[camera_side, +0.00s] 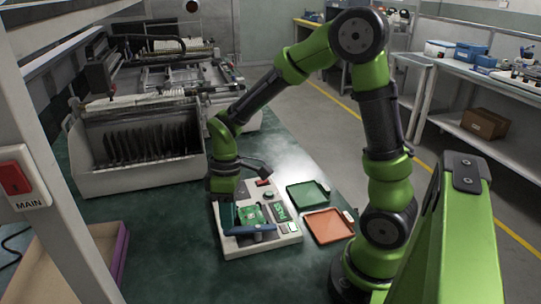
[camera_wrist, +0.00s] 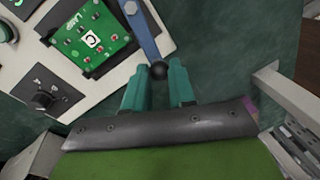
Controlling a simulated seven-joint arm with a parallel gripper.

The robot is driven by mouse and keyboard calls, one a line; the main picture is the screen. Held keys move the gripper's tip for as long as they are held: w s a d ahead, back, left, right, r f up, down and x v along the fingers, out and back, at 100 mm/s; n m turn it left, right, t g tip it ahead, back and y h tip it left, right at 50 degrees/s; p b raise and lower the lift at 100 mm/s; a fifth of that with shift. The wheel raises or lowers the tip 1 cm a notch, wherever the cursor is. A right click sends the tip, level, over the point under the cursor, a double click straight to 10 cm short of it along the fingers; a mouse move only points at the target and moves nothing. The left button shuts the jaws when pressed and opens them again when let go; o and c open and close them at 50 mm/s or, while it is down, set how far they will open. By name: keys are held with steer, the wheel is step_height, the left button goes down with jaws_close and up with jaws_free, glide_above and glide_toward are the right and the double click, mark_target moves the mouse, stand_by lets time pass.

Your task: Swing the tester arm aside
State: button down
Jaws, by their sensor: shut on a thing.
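The tester (camera_side: 262,246) is a pale box on the green table, and it also shows in the wrist view (camera_wrist: 160,42). A green circuit board (camera_side: 249,212) lies in its recess; the wrist view shows the board (camera_wrist: 88,30) with a white "C" label. The blue tester arm (camera_wrist: 142,28) runs beside the board and ends in a black ball knob (camera_wrist: 158,70). In the side view the blue bar (camera_side: 258,231) lies along the board's near edge. My gripper (camera_wrist: 160,74) has its teal fingers shut on the knob. In the side view my gripper (camera_side: 227,222) is at the tester's left edge.
A green tray (camera_side: 307,195) and an orange tray (camera_side: 328,226) lie right of the tester. A large grey machine with a slotted bin (camera_side: 140,170) stands behind left. A post with a red MAIN switch (camera_side: 15,178) is at the left. The table in front of the tester is clear.

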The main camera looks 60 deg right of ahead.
steer(key=shift+s+a+n, duration=0.35)
steer(key=shift+a+n, duration=0.15)
steer(key=shift+n, duration=0.6)
steer(key=shift+a, duration=0.1)
steer(key=c, duration=0.9)
jaws_free()
steer(key=shift+c, duration=0.2)
step_height(320, 180, up, 17)
steer(key=w+d, duration=0.1)
steer(key=d, duration=0.1)
steer(key=shift+w+d+f, duration=0.2)
steer(key=shift+w+d, duration=0.2)
